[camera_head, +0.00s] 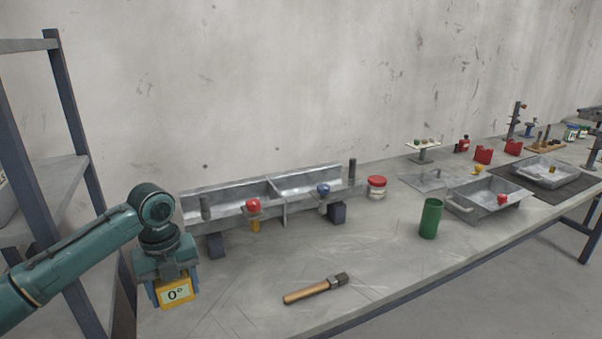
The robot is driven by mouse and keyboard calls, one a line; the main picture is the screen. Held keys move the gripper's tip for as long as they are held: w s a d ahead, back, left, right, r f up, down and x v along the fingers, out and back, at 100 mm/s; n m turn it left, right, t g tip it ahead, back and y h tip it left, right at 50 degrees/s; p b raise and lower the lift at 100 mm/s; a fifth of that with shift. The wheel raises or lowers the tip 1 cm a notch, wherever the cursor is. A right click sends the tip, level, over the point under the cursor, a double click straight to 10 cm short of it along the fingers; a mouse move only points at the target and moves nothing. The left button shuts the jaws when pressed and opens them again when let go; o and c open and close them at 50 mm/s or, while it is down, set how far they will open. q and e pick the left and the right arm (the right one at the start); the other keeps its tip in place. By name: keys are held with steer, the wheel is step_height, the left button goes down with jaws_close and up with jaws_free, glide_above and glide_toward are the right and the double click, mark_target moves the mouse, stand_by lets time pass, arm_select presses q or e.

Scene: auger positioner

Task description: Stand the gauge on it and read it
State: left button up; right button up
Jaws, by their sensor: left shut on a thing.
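The gauge (176,293) is a small yellow block with a pale face that reads about 0°. My left gripper (168,279) is shut on it, near the left end of the workbench. Whether the gauge touches the bench cannot be told. A long grey metal trough (273,191) with a divider stands on dark blocks to the right of the gripper. My right gripper is not in view.
A wooden-handled brush (307,291) lies on the bench (379,274) at the front. A green cup (431,218), a red-lidded jar (376,187) and a metal tray (482,204) stand to the right. A shelf rack (63,175) is at the left. Bench between gauge and brush is clear.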

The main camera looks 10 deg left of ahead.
arm_select(q)
steer(key=shift+s+d+n, duration=0.3)
steer(key=shift+d+n, duration=0.2)
steer(key=shift+n, duration=0.4)
steer(key=s+d+n, duration=0.4)
steer(key=d+n, duration=0.1)
steer(key=n, duration=0.8)
steer(key=s+d+r+n, duration=0.1)
steer(key=s+d+n, duration=0.3)
steer(key=n, duration=0.9)
steer(key=shift+s+d+r+n, duration=0.3)
steer(key=shift+s+d, duration=0.1)
steer(key=shift+s, duration=0.35)
